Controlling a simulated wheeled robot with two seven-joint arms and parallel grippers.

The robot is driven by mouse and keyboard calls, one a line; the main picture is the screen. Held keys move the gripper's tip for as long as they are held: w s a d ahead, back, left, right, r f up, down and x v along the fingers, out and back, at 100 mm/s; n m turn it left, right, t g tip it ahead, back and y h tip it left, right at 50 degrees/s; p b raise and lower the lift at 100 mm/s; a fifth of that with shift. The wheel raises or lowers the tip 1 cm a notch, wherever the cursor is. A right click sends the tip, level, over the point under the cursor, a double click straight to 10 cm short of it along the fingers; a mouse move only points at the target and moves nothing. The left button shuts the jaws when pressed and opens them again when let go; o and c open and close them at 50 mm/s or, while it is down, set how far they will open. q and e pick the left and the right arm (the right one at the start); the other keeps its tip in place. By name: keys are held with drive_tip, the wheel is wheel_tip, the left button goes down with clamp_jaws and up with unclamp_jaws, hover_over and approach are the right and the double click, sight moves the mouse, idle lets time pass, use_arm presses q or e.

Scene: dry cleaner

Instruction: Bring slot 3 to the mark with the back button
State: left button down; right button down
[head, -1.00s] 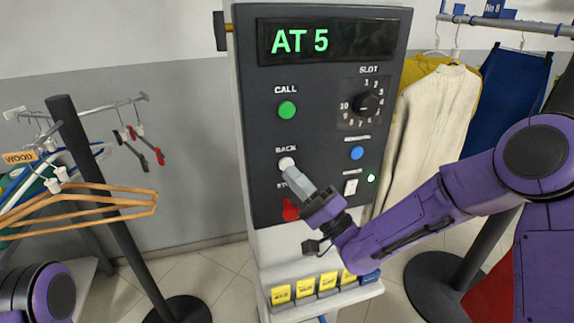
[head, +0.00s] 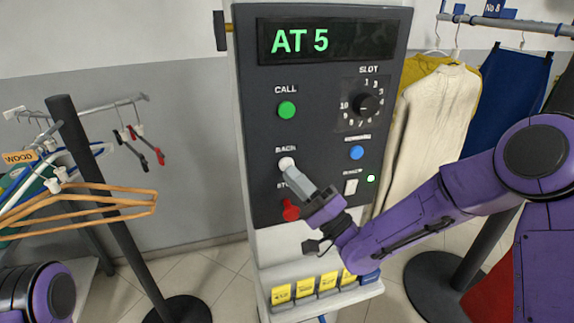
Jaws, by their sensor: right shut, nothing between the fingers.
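The control panel (head: 325,100) stands upright in the middle of the head view. Its display (head: 335,40) reads "AT 5" in green. The white back button (head: 286,163) is on the left side of the panel, below the green call button (head: 287,110). My right gripper (head: 292,173) is shut and empty, its fingertips at the lower edge of the back button; I cannot tell whether it is pressed. The slot dial (head: 367,105) is at the upper right of the panel. The mark is not visible. Only part of my left arm shows at the lower left, its gripper out of frame.
A red stop button (head: 291,210) sits just below my right gripper. A blue button (head: 357,153), a white switch (head: 351,187) and a lit green lamp (head: 371,178) are at the right. A hanger rack (head: 95,180) stands left, hanging clothes (head: 430,115) right. Yellow tags (head: 304,287) line the shelf below.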

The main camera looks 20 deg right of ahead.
idle(0.7)
drive_tip(key=shift+w, duration=0.45)
drive_tip(key=shift+w, duration=0.4)
idle(0.5)
drive_tip(key=shift+s, duration=0.15)
drive_tip(key=shift+s+b, duration=0.35)
drive_tip(key=shift+s, duration=0.35)
drive_tip(key=s+b, duration=0.1)
drive_tip(key=s, duration=0.4)
drive_tip(key=shift+d, duration=0.1)
